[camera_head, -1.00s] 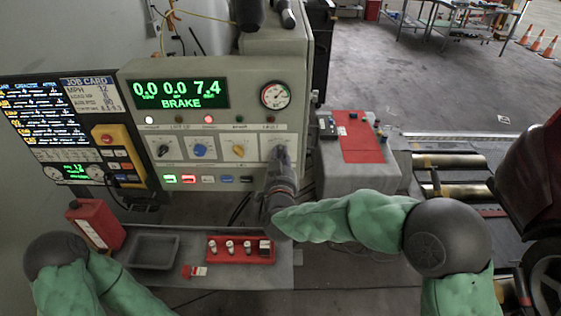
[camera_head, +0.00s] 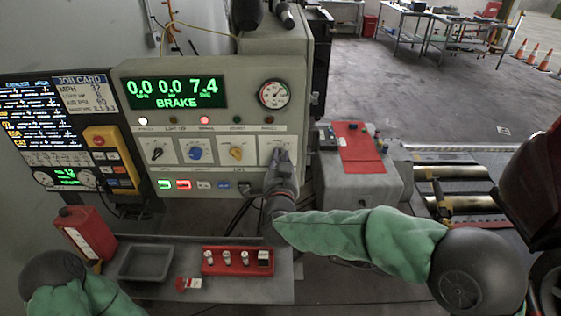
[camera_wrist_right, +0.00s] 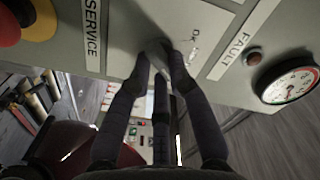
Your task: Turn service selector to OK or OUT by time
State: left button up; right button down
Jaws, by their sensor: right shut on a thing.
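The service selector (camera_wrist_right: 156,47) is a small grey knob on the pale panel in the right wrist view, near the printed "SERVICE" and "OK" labels. My right gripper (camera_wrist_right: 158,58) has its fingers closed around it. In the head view my right gripper (camera_head: 280,157) covers the rightmost knob place on the console front (camera_head: 215,118), so the knob's pointer is hidden there. Which mark it points at cannot be told. The green display (camera_head: 176,93) reads 0.0, 0.0, 7.4 and BRAKE. My left arm shows at the lower left; its gripper is out of view.
Black, blue and yellow knobs (camera_head: 236,152) line the console left of my gripper, with lit buttons (camera_head: 184,184) below. A shelf holds a grey tray (camera_head: 146,261), a red rack (camera_head: 238,260) and a red can (camera_head: 87,234). A red-topped box (camera_head: 359,148) stands to the right.

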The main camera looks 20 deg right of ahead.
jog(key=shift+f, duration=0.1)
jog(key=c, duration=1.1)
grip_release()
jog(key=shift+c, duration=0.2)
jog(key=v, duration=1.2)
